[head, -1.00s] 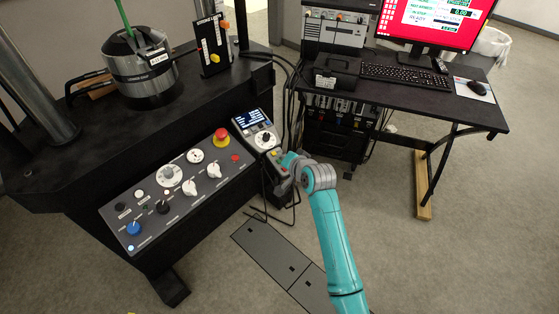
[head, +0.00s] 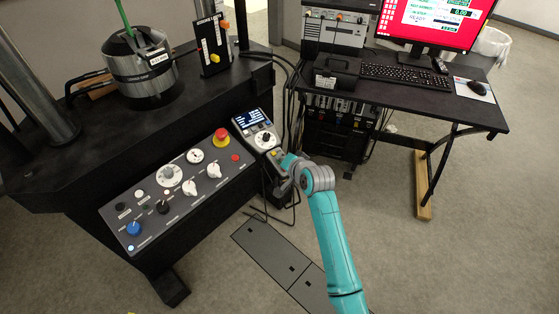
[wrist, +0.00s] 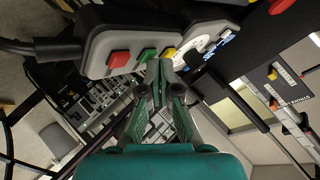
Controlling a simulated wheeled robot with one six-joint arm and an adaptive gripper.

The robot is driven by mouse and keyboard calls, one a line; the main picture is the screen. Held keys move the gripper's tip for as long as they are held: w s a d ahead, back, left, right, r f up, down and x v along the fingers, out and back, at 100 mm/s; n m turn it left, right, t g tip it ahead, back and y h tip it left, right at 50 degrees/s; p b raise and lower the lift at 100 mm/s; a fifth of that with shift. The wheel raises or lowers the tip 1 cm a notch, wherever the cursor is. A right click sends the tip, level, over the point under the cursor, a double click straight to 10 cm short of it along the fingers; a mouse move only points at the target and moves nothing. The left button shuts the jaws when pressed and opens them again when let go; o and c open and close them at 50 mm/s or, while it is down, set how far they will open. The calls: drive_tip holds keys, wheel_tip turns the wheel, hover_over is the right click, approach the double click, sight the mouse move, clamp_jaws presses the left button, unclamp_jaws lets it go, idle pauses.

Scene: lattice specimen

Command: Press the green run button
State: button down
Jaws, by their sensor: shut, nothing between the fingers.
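The green button (wrist: 148,55) sits between a red button (wrist: 119,60) and a yellow button (wrist: 168,53) on the grey handset (wrist: 105,35) in the wrist view. My gripper (wrist: 160,66) is shut and empty, its fingertips close to the green and yellow buttons. I cannot tell whether they touch. In the head view the handset (head: 252,124), with its lit screen and dial, stands at the right end of the control panel. My gripper (head: 280,163) is at its lower end and hides most of the buttons there.
The sloped control panel (head: 188,215) carries several knobs and a red mushroom button (head: 222,136) on a yellow ring, left of my gripper. Black cables hang beside the handset. A desk (head: 460,105) with a keyboard and monitor stands to the right. Open floor lies in front.

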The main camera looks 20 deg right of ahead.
drive_tip(key=shift+f, duration=0.2)
idle(0.5)
drive_tip(key=shift+s+d+r, duration=0.1)
drive_tip(key=shift+s+r, duration=0.05)
drive_tip(key=shift+r, duration=0.65)
